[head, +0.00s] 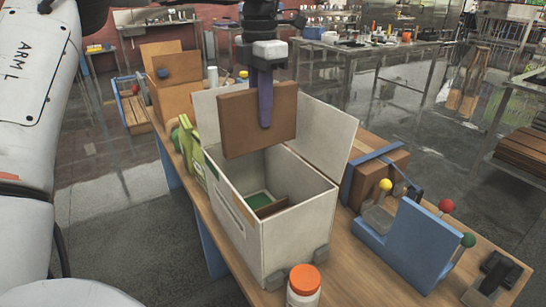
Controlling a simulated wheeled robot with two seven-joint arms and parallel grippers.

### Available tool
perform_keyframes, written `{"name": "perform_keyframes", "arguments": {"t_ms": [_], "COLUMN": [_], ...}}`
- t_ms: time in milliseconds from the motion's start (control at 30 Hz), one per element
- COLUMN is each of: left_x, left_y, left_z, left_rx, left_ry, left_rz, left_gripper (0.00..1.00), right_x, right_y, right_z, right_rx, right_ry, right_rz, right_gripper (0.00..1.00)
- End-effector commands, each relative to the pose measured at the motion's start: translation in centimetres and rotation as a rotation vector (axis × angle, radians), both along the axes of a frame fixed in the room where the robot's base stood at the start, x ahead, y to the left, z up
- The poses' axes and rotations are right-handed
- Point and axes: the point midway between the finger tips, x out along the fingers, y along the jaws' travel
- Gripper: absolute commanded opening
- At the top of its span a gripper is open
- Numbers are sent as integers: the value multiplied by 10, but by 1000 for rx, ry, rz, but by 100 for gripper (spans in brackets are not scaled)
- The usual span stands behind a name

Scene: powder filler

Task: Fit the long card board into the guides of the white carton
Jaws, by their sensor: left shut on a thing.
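The white carton (285,238) stands open on the wooden bench, its flaps up. Inside it I see a green patch (256,198) and a low brown divider piece (274,208). The long card board (235,125) is a brown rectangular panel. It hangs upright over the far part of the carton's opening, its lower edge near rim height. I cannot tell whether that edge is inside the carton. My left gripper (265,119) comes down from above and is shut on the board's upper part. One purple finger shows on the near face; the other is hidden. The carton's guides cannot be made out. My right gripper is not in view.
A blue stand (413,243) with coloured knobs and a strapped brown box (365,175) stand right of the carton. A white jar with an orange lid (303,281) is in front. A green item (192,157) stands left, and brown boxes (173,97) stand behind.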

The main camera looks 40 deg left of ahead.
Motion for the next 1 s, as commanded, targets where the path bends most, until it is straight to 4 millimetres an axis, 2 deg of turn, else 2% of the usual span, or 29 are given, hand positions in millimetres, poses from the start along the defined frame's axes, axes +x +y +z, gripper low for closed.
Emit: {"name": "perform_keyframes", "arguments": {"t_ms": [333,533,800,1000], "left_x": [0,-1,-1,0], "left_y": [0,0,0,0], "left_z": [-30,-60,-117,-138], "left_rx": [-1,-1,-1,-1], "left_ry": [1,2,3,1], "left_rz": [-1,0,1,0], "left_gripper": [0,0,0,0], "right_x": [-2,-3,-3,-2], "right_y": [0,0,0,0], "right_z": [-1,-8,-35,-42], "right_rx": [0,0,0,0], "right_ry": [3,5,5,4], "right_rz": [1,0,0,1], "right_gripper": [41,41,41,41]}}
